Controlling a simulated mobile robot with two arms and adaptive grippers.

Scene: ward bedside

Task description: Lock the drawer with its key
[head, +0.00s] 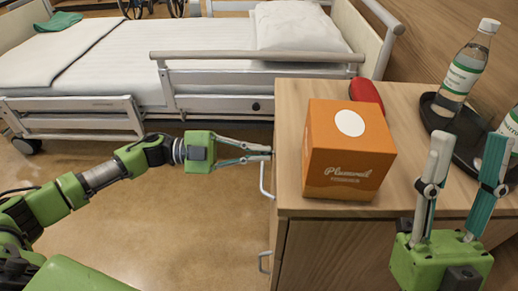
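The wooden bedside cabinet (330,262) stands right of centre, with its drawer front facing left and seen nearly edge-on. The drawer's pale handle (265,181) sticks out from that front. My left gripper (269,152) is level with the upper drawer front, just above the handle, with its fingertips close together at the front. I see no key or lock; the fingertips and the steep angle may hide them. I cannot tell whether something thin is between the fingertips. My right gripper (466,150) is open and empty, pointing up in front of the cabinet top's right part.
On the cabinet top are an orange tissue box (349,150), a red object (367,95) behind it, and a dark tray (429,106) with two bottles, one upright bottle (465,72) showing whole. A lower handle (264,262) is below. A railed bed (210,90) stands behind; floor (190,225) at left is clear.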

